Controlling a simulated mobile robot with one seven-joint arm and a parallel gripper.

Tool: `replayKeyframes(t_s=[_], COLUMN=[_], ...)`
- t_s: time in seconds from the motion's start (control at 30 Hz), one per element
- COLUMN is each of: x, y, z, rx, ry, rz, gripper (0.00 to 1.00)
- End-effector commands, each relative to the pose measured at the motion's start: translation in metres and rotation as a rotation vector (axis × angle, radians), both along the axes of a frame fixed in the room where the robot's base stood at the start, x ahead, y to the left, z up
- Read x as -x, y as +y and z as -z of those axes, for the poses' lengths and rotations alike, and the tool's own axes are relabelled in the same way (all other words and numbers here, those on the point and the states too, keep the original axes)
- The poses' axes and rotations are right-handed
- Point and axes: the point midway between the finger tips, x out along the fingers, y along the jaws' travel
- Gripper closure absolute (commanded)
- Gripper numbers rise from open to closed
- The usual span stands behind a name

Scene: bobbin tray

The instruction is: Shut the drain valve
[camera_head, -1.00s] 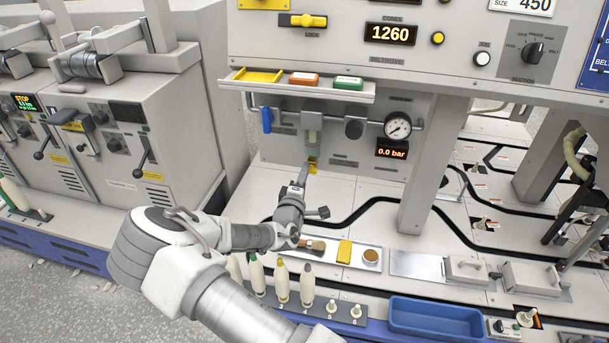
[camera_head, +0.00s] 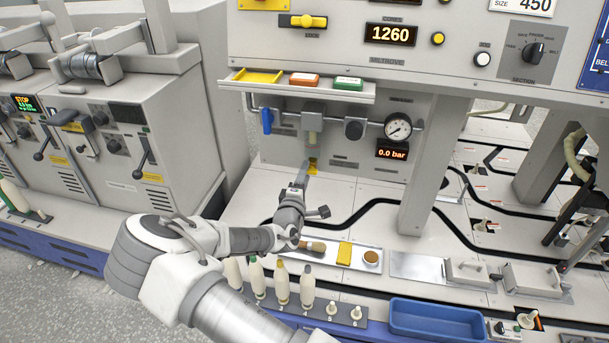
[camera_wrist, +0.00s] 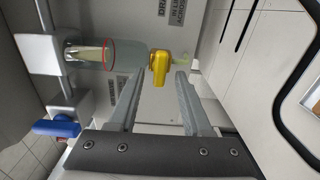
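The drain valve's yellow handle (camera_head: 313,165) is below the clear filter bowl (camera_head: 313,138) on the back panel. In the wrist view the handle (camera_wrist: 159,68) stands out at the end of the clear bowl (camera_wrist: 92,53), close to a partly visible label that starts "DRA". My gripper (camera_head: 305,168) reaches up to it from the front. In the wrist view my gripper (camera_wrist: 163,76) is open, with one finger on each side of the handle in the picture. No contact shows, and I cannot tell how deep the handle is between the fingertips.
A blue lever (camera_head: 267,120) and a black knob (camera_head: 354,129) flank the bowl on the pipe. The gauge (camera_head: 398,127) is at right, above a "0.0 bar" display (camera_head: 392,151). A shelf (camera_head: 297,87) overhangs.

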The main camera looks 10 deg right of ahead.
Motion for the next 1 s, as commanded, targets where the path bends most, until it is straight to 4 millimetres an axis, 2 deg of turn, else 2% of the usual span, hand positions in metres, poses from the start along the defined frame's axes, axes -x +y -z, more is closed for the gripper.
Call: replayKeyframes(t_s=[0.27, 0.43, 1.0], x=[0.001, 0.016, 0.136], y=[0.001, 0.009, 0.058], z=[-0.001, -0.001, -0.002], rx=[-0.001, -0.001, 0.0], ry=[-0.002, 0.001, 0.0], rz=[-0.001, -0.003, -0.004], gripper=[0.51, 0.51, 0.51])
